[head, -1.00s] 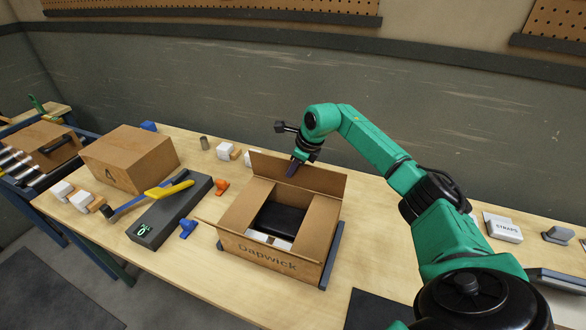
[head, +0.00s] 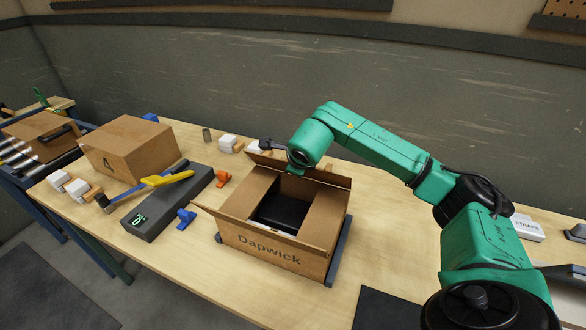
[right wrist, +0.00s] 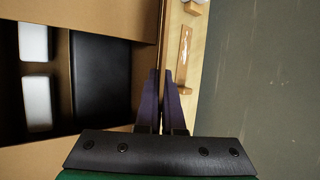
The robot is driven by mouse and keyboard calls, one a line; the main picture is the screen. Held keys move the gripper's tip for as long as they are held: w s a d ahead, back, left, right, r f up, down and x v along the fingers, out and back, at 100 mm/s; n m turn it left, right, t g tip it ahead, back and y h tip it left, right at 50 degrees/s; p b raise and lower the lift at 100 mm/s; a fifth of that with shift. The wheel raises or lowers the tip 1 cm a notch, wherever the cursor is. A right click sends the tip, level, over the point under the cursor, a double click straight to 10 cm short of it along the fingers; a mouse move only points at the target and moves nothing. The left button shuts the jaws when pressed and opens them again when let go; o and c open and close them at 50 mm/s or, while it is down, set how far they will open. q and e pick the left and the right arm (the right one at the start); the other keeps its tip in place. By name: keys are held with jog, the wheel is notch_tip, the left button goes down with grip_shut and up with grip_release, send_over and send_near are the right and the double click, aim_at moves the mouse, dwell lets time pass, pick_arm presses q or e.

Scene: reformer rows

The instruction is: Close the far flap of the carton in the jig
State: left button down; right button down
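The brown carton (head: 268,246), marked Dapwick, sits open-topped in the dark jig (head: 340,252). Its far flap (head: 335,178) is raised at the back edge and looks narrow from here; its exact tilt is unclear. A side flap (head: 325,212) lies over the right of the opening, and a black item (head: 283,212) lies inside. My right gripper reaches down at the far flap, its fingers hidden behind my wrist in the head view. In the right wrist view its purple fingers (right wrist: 161,95) are close together along the flap's edge; whether they pinch it is unclear. My left gripper is out of view.
A closed carton (head: 128,150) stands at the left. Small white blocks lie behind the carton. Bare tabletop lies at front left.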

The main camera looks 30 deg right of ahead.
jog(key=shift+r, duration=0.15)
jog(key=c, duration=1)
grip_release()
jog(key=shift+c, duration=0.2)
jog(key=b+v, duration=0.2)
jog(key=v, duration=1.2)
jog(key=shift+s+a+r, duration=0.15)
jog(key=shift+a+r, duration=0.05)
